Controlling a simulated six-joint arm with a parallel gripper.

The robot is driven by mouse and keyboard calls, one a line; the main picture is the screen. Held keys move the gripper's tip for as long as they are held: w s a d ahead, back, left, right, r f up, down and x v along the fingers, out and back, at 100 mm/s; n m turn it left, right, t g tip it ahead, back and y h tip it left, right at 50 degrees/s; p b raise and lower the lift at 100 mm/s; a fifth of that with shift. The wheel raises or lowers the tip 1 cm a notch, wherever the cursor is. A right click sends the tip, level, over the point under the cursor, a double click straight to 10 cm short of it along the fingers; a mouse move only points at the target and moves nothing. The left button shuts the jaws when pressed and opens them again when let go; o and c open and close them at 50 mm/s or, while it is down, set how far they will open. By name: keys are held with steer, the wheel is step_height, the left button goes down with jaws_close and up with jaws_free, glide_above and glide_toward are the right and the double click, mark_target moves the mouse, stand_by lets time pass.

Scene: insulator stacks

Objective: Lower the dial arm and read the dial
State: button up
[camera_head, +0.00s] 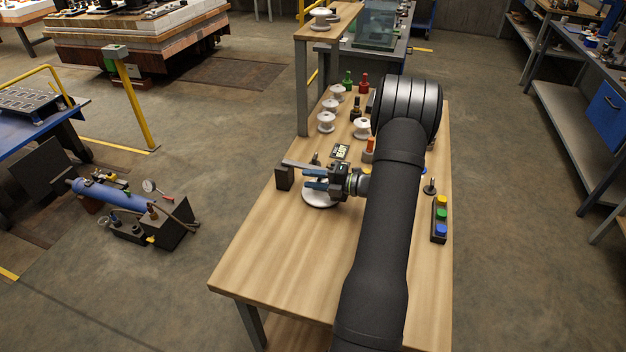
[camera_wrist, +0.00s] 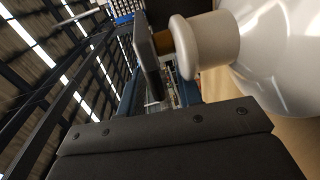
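My gripper (camera_head: 309,179) is low over the wooden bench, pointing left in the head view. Its two blue fingers are apart. A grey bar, apparently the dial arm (camera_head: 296,164), runs from a dark block (camera_head: 284,179) towards the gripper. A white disc-shaped insulator (camera_head: 318,198) sits below the fingers. In the wrist view, my gripper (camera_wrist: 158,90) shows with a dark flat bar (camera_wrist: 146,55) in the gap between the fingers. Whether they touch it is unclear. A pale cylinder (camera_wrist: 205,42) and glossy white insulator (camera_wrist: 275,55) are at right. No dial face can be made out.
A small display (camera_head: 341,152) stands behind the gripper. White insulators (camera_head: 326,122) and red and green pieces (camera_head: 348,82) are farther back. A button box (camera_head: 440,218) sits at the right edge. The bench front (camera_head: 270,260) is clear.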

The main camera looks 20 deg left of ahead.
jaws_close()
steer(key=shift+r, duration=0.15)
steer(key=shift+r, duration=0.45)
jaws_free()
steer(key=d+r, duration=0.2)
steer(key=d, duration=1.5)
steer(key=shift+d, duration=0.15)
